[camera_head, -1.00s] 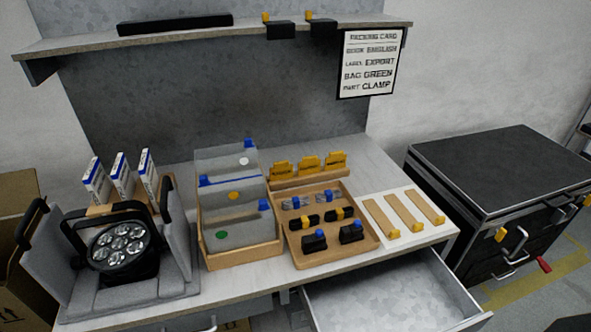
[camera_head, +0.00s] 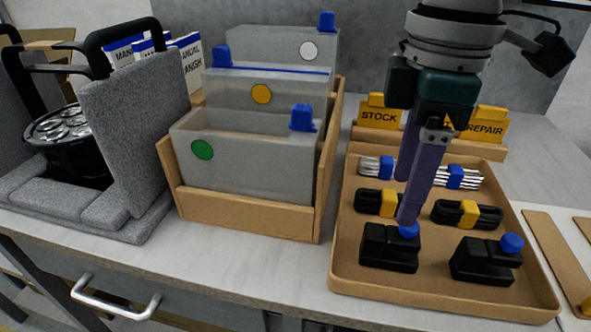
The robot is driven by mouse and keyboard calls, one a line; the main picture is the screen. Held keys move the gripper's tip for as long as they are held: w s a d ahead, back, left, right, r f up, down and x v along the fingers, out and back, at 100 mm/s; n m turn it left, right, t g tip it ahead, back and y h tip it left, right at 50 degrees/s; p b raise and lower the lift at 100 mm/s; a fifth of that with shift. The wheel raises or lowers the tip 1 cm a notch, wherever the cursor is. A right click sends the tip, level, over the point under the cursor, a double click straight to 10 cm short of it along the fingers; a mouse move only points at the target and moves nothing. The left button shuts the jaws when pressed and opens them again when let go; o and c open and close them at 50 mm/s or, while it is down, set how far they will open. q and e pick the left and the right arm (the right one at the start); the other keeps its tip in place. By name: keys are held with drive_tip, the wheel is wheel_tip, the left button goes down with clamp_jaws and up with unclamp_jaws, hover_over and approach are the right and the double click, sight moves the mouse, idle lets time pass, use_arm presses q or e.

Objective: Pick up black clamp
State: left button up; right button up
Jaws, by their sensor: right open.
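Two black clamps with blue knobs stand in the front row of the wooden tray (camera_head: 440,294). One is the left black clamp (camera_head: 388,250) and the other is the right black clamp (camera_head: 484,262). My right gripper (camera_head: 406,203) points down over the tray. Its purple fingers are open, and the nearer fingertip overlaps the left clamp's blue knob in the picture. I cannot tell whether it touches. The clamp stands on the tray. My left gripper is not in view.
Behind the clamps lie black straps with yellow buckles (camera_head: 468,213) and silvery bundles with blue bands (camera_head: 456,177). A lamp in a grey foam case (camera_head: 130,150) is farther left.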

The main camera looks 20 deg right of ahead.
sight(394, 233)
drive_tip(key=shift+w+d+f, duration=0.15)
drive_tip(key=shift+w+f, duration=0.1)
drive_tip(key=shift+f, duration=0.3)
drive_tip(key=f+b, duration=0.1)
drive_tip(key=f, duration=0.2)
drive_tip(key=shift+a+f, duration=0.2)
drive_tip(key=f, duration=0.4)
drive_tip(key=f+b, duration=0.1)
drive_tip(key=shift+s+d+f, duration=0.2)
drive_tip(key=shift+s+f, duration=0.05)
drive_tip(key=shift+f, duration=0.15)
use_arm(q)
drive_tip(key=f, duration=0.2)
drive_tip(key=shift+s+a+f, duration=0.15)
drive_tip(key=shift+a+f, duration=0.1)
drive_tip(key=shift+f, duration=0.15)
use_arm(e)
drive_tip(key=shift+c, duration=0.2)
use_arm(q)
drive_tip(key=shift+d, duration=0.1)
use_arm(e)
clamp_jaws()
